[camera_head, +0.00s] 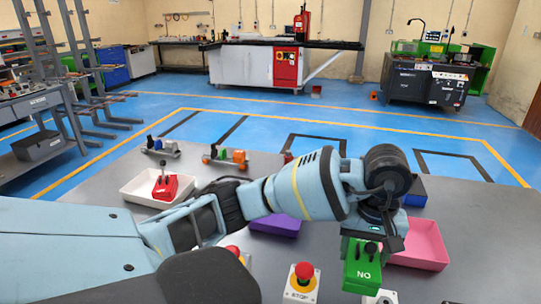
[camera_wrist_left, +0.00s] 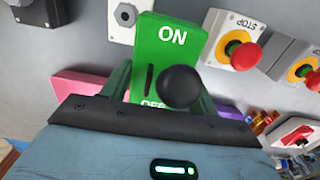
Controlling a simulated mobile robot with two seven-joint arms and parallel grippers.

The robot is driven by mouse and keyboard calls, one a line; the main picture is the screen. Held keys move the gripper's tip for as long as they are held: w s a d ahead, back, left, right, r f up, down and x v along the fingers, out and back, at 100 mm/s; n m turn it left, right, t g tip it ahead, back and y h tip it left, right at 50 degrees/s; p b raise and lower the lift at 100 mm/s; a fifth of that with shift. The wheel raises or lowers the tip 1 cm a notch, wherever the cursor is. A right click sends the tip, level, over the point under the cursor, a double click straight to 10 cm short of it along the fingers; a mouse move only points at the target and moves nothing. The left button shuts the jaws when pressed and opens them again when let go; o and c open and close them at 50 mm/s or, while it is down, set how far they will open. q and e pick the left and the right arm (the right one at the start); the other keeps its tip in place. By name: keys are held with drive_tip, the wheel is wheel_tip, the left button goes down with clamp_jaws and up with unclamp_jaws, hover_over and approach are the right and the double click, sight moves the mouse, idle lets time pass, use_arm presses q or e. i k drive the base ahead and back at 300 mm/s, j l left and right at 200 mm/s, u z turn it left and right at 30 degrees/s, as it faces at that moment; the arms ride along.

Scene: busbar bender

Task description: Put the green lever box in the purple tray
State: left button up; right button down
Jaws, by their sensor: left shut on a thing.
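The green lever box (camera_head: 362,274) is below my left gripper (camera_head: 372,240) at the front right of the grey table. In the left wrist view, the green lever box (camera_wrist_left: 168,42) shows its ON label and a black ball-ended lever, between the two fingers of my left gripper (camera_wrist_left: 165,92). The gripper is shut on it. I cannot tell whether the box is clear of the table. The purple tray (camera_head: 277,223) lies left of the gripper, partly hidden behind my left arm. My right gripper is not in view.
A pink tray (camera_head: 425,246) is just right of the gripper, and a blue tray (camera_head: 417,192) is behind it. A white tray (camera_head: 128,192) holds a red lever box (camera_head: 165,187).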

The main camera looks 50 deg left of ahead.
sight(278, 218)
drive_tip(key=j, duration=0.8)
drive_tip(key=i+j, duration=0.15)
drive_tip(key=j, duration=0.6)
